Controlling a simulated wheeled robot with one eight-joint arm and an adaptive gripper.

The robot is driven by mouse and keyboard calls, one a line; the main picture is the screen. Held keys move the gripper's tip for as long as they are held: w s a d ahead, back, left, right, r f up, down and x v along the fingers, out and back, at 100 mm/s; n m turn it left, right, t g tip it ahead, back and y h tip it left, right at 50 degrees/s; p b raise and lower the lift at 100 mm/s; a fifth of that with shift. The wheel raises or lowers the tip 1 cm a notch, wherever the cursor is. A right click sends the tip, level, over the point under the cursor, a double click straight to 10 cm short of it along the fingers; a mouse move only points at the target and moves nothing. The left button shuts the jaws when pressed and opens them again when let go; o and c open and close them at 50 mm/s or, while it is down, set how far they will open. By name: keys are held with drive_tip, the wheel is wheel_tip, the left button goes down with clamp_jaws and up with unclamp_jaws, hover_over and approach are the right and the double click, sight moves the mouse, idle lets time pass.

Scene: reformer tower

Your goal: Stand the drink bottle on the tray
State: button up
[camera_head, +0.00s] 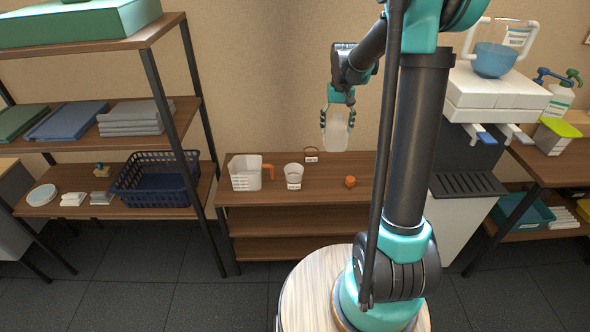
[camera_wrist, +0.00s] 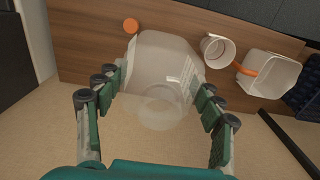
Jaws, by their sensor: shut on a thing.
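A translucent whitish bottle (camera_head: 335,134) is in my gripper (camera_head: 337,112), raised above the wooden table and roughly upright. In the wrist view the bottle (camera_wrist: 165,62) lies between the two fingers of my gripper (camera_wrist: 160,88), which are shut on its sides. A dark slotted tray (camera_head: 467,184) is at the front of the white and black machine at the right, well apart from the bottle. I cannot tell whether this is the task's tray. No other clear tray shows.
On the wooden table (camera_head: 325,183) stand a clear pitcher (camera_head: 245,172) with an orange handle, a white cup (camera_head: 294,176) and a small orange piece (camera_head: 350,181). A shelf with a dark blue basket (camera_head: 155,180) is at the left. The white machine (camera_head: 495,95) stands at the right.

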drive_tip(key=shift+w+a+f, duration=0.3)
drive_tip(key=shift+a+f, duration=0.05)
drive_tip(key=shift+a, duration=0.15)
drive_tip(key=shift+f, duration=9.4)
drive_tip(key=shift+f, duration=0.1)
drive_tip(key=o, duration=1.1)
